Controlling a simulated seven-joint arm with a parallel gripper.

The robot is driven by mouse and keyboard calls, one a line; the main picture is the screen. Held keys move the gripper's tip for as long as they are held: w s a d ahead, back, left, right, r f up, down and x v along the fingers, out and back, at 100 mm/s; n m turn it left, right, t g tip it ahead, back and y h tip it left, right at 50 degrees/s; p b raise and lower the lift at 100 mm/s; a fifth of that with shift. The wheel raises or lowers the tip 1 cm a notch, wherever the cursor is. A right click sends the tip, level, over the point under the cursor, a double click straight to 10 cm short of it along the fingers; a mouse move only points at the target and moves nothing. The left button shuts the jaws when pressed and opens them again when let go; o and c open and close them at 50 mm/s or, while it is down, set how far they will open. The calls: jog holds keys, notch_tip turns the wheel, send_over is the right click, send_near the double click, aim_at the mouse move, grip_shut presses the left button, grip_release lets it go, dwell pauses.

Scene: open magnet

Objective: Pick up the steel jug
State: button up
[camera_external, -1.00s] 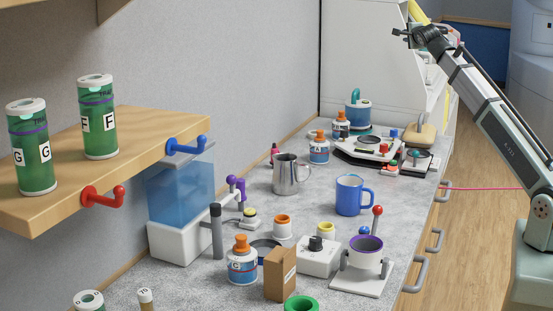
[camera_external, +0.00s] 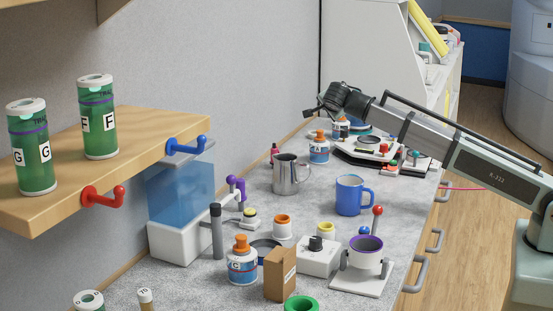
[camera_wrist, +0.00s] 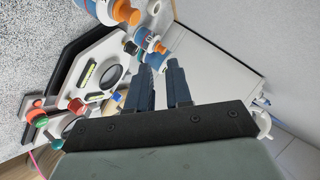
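The steel jug (camera_external: 286,176) stands upright on the grey bench in the external view, its handle towards the right. My gripper (camera_external: 314,112) is above the back of the bench, higher and farther back than the jug and apart from it. In the wrist view the two dark fingers (camera_wrist: 160,85) stand apart with nothing seen between them. The jug does not show in the wrist view.
An orange-capped bottle (camera_external: 319,149) stands behind the jug, and a blue mug (camera_external: 350,196) stands to its front right. A white device (camera_external: 372,152) lies below my arm. A wooden shelf (camera_external: 150,135) juts out at the left.

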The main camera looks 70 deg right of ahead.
jog(key=a+f+n, duration=0.1)
jog(key=a+f, duration=0.2)
jog(key=a, duration=0.4)
jog(key=a+f+n, duration=0.1)
jog(key=a+f, duration=0.2)
jog(key=a, duration=0.5)
jog(key=n+h, duration=0.1)
jog(key=h, duration=0.1)
send_near(291, 175)
jog(key=s, duration=0.5)
jog(key=shift+g, duration=0.4)
jog(key=x, duration=1.3)
jog(key=shift+w+d+r, duration=0.1)
jog(key=shift+d+r, duration=0.1)
grip_shut()
